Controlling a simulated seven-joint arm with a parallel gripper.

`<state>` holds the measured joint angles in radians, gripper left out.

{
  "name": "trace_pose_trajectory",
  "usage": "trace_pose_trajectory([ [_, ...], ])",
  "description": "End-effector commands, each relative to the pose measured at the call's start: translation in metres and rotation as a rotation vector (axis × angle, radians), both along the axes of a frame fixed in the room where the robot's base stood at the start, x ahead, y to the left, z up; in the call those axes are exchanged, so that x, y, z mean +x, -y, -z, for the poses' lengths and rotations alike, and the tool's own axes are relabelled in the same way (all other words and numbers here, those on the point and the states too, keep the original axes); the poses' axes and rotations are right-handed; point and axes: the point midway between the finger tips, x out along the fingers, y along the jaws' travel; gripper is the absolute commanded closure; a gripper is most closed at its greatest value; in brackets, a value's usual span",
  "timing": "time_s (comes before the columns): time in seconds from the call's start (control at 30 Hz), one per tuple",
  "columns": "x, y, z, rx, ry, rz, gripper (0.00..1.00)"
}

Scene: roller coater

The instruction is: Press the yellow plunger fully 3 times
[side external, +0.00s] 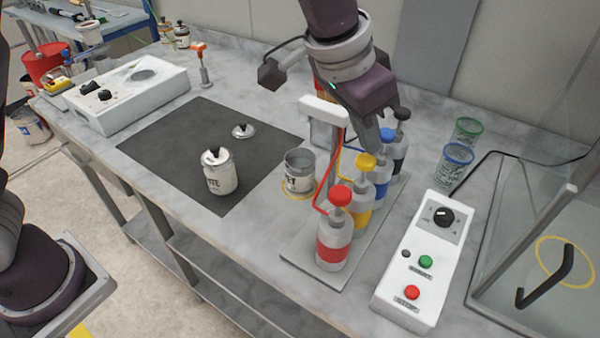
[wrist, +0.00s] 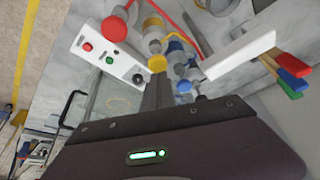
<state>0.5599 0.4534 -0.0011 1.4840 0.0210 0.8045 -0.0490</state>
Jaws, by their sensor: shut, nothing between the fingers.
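The yellow plunger (side external: 367,160) tops a bottle with a yellow band (side external: 358,212), second from the front in a row of dispenser bottles. In the wrist view the yellow plunger (wrist: 157,63) shows just beyond my fingertips. My gripper (side external: 374,146) is shut and empty, pointing down right above the yellow plunger. Its shut fingers also show in the wrist view (wrist: 157,80). I cannot tell whether the tips touch the plunger. The plunger looks raised on its stem. An open grey can (side external: 299,175) stands beside the row, at the white-headed dispensing stand (side external: 324,110).
Bottles with a red plunger (side external: 340,195), a blue plunger (side external: 387,134) and a black plunger (side external: 402,114) flank the yellow one. A white control box (side external: 419,270) stands to the right. A lidded can (side external: 220,178) stands on the dark mat (side external: 155,148); the mat is mostly clear.

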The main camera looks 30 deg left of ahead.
Motion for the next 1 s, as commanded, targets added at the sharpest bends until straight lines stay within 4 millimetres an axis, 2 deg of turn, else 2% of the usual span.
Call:
trace_pose_trajectory([
  [0.2, 0.0, 0.0, 0.002, 0.0, -0.001, 0.0, 1.0],
  [1.0, 0.0, 0.0, 0.03, 0.001, -0.003, 0.0, 1.0],
])
